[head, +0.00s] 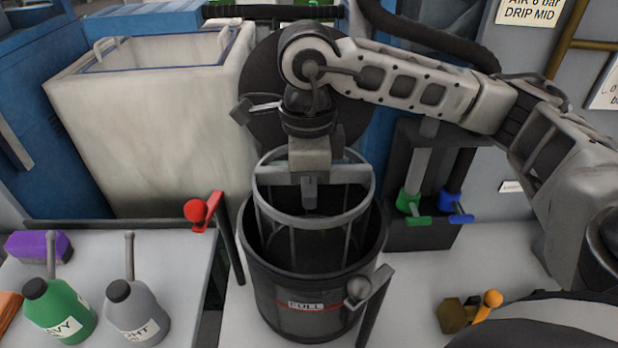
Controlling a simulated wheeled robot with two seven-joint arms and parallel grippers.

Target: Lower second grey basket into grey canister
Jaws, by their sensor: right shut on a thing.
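The grey basket (272,205) is an open wire frame with a round top ring and a crossbar. My right gripper (310,190) comes down from above and is shut on the basket's crossbar. The dark grey canister (262,285) stands upright below, with a red-lined label reading "FULL" on its front. The basket's lower part is inside the canister's mouth, and its top ring is above the rim. The canister wall hides the basket's bottom, so I cannot tell whether it touches the floor. My left gripper is not in view.
A red-knobbed lever (197,211) stands left of the canister and a grey-knobbed lever (359,290) at its front right. A green bottle (58,312) and a grey bottle (138,315) stand on the left table. A large whitish bin (150,130) is behind. Green and blue valves (413,205) are right.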

